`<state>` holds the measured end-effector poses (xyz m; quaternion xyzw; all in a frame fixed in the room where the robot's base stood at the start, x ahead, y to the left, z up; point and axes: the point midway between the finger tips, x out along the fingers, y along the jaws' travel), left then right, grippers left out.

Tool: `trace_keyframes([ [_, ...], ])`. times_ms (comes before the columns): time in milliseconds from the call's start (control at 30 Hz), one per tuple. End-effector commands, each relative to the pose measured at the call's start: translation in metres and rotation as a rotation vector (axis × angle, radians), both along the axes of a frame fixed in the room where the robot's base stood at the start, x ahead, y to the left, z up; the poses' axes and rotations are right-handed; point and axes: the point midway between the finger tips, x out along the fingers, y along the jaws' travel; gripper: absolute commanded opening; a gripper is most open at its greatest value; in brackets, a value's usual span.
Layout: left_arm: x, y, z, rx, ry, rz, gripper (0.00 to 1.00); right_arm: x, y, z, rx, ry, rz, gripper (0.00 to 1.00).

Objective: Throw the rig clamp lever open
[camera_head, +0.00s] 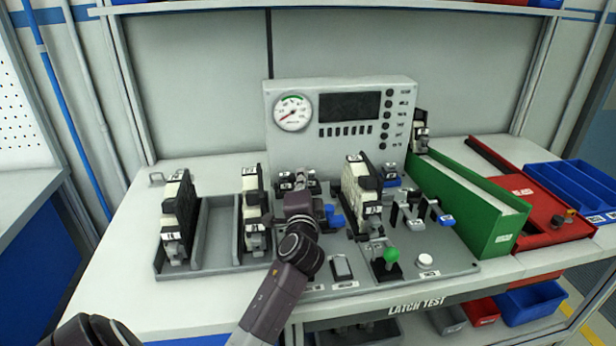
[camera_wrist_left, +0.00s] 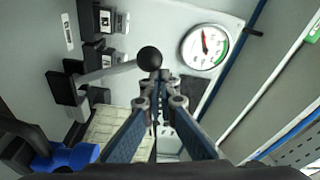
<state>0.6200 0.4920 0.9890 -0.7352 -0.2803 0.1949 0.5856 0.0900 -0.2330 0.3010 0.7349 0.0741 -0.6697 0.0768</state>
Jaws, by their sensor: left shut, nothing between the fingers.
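A lever with a black ball knob (camera_wrist_left: 149,59) and a pale shaft shows in the left wrist view, its shaft running left to a dark block on the panel. It looks like the clamp lever; I read no label on it. My left gripper (camera_head: 302,178) is over the middle of the test rig (camera_head: 330,268) and hides what lies behind it. In the left wrist view its fingertips (camera_wrist_left: 164,88) are together and empty, close to the knob. I cannot tell whether they touch it. My right gripper is not in view.
A green-knobbed lever (camera_head: 390,254) and a white button (camera_head: 425,260) stand at the rig's front. The gauge panel (camera_head: 405,110) rises behind. A green binder (camera_head: 460,205) stands right.

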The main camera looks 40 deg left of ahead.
Motion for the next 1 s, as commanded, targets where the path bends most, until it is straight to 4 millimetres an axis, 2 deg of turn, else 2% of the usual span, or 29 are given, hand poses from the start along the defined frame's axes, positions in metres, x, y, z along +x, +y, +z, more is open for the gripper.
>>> trace_keyframes([
  [667,-0.004,0.005,-0.002,0.001,0.006,0.007,0.00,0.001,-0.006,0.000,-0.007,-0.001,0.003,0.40],
  [800,-0.004,0.005,0.009,0.002,0.002,0.007,0.00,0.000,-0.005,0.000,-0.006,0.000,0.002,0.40],
  [1000,-0.002,0.003,0.049,0.004,-0.004,0.001,0.00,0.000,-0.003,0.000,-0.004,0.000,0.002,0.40],
])
